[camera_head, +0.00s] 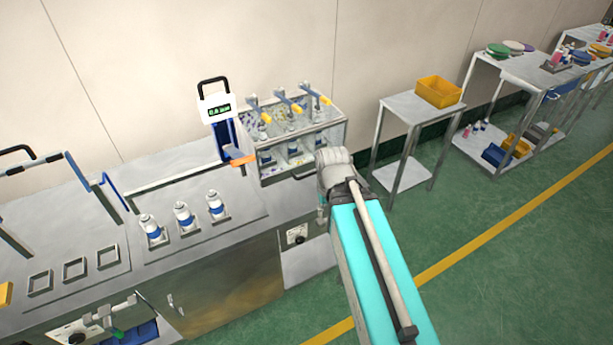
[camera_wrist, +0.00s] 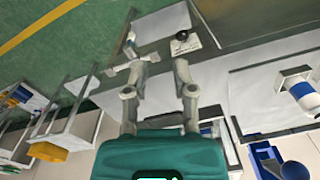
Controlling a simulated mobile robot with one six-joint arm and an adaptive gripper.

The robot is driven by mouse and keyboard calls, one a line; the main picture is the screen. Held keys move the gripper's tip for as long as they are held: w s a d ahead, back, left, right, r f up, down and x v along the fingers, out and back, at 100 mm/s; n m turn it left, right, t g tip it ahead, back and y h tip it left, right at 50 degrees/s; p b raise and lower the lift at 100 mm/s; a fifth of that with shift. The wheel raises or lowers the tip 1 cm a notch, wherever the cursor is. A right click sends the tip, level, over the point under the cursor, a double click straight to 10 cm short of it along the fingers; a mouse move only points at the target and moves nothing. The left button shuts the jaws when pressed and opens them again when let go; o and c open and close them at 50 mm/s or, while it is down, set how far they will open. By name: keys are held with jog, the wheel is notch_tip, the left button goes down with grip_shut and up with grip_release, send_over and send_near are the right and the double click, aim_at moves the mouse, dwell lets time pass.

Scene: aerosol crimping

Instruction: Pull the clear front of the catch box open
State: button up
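The catch box (camera_head: 268,172) is a clear-walled box with a metal frame at the right end of the bench, with bottles inside and yellow-handled valves on top. Its clear front looks closed, and a dark handle shows at its lower right edge. My gripper (camera_wrist: 160,66) is open and empty in the wrist view, its two fingers apart over the bench's front edge. In the head view my wrist is beside the box's right front corner and the fingers are mostly hidden. In the wrist view my gripper body covers most of the box.
Three white-and-blue bottles (camera_head: 184,216) stand in holders on the bench left of the box. A display stand (camera_head: 217,107) and orange piece (camera_head: 243,160) adjoin the box's left side. A side table with a yellow bin (camera_head: 438,92) stands right. Green floor in front is open.

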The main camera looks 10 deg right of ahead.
aim_at(309, 175)
jog(key=w+d+f+m+t+y+b, duration=0.1)
jog(key=w+f+y+b, duration=0.2)
jog(key=w+b, duration=0.3)
jog(key=w+d+f+m+t+y+b, duration=0.1)
jog(key=w+f+y+b, duration=0.3)
jog(key=b, duration=0.4)
jog(key=w+d+f+m+t+y+b, duration=0.2)
jog(key=w+d+f+m+y+b, duration=0.1)
jog(key=w+b, duration=0.4)
jog(key=shift+w+d+f+y, duration=0.1)
jog(key=shift+w+f+y, duration=0.15)
jog(key=shift+f, duration=0.35)
jog(key=shift+w+d+f+y, duration=0.15)
jog(key=shift+f+y, duration=0.1)
jog(key=shift+f, duration=0.35)
jog(key=w+d+t+y+b, duration=0.1)
jog(key=d+b, duration=0.1)
jog(key=w+d+m+t+y+b, duration=0.1)
jog(key=w+d+b, duration=0.1)
jog(key=w+d+t+y+b, duration=0.1)
jog(key=d+b, duration=0.1)
jog(key=shift+w+d+f+m, duration=0.1)
jog(key=shift+w+m, duration=0.1)
jog(key=shift+m, duration=0.2)
jog(key=shift+w+d+r+b, duration=0.2)
jog(key=shift+d+r+b, duration=0.1)
jog(key=shift+d, duration=0.1)
jog(key=shift+a, duration=0.15)
